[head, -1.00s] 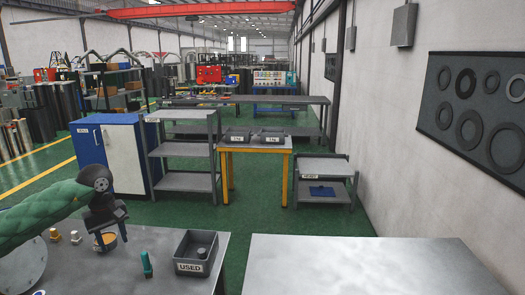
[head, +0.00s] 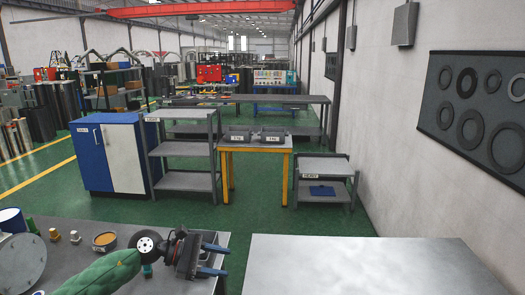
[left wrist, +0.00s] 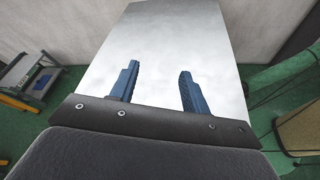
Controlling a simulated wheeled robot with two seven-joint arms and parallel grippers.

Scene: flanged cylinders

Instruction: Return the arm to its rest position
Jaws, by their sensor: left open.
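My left arm in its green sleeve comes in from the lower left of the head view. My left gripper (head: 227,260) is over the right end of the grey workbench (head: 60,222), its two blue fingers apart and pointing right. In the left wrist view the open gripper (left wrist: 159,70) has nothing between its fingers, and a bare pale tabletop (left wrist: 170,35) lies beyond them. The gripper hides the place where the grey USED bin stood. My right gripper is not in view.
A large grey flanged disc (head: 20,265), a white and blue cylinder (head: 12,219), small brass parts (head: 75,237) and a round orange-filled dish (head: 104,240) are on the left bench. The right table (head: 360,265) is bare. A yellow-legged table (head: 255,147) stands farther back.

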